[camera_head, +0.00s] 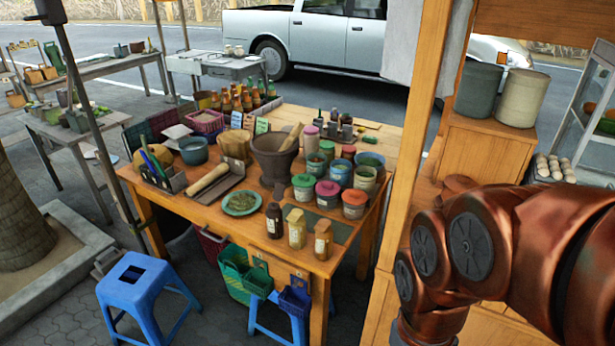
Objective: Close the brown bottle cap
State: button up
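A dark brown bottle (274,222) stands upright near the front edge of the wooden table (214,226). Its top is too small to tell whether a cap sits on it. Right of it stand a bottle with a yellowish top (296,230) and an amber-brown bottle (323,241), both upright. A small brown item (280,191) lies behind the dark bottle; I cannot tell whether it is a cap. My copper-coloured arm fills the lower right, apart from the bottles. My gripper is not in view.
Several lidded jars (328,194) crowd the table's right side. A green dish (241,203), a mortar (274,156) and a tray (213,184) are left of and behind the bottles. A wooden post (415,125) rises between table and arm. A blue stool (140,285) stands front left.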

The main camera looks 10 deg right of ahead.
aim_at(278, 193)
jog(key=i, duration=1.3)
jog(key=u, duration=1.8)
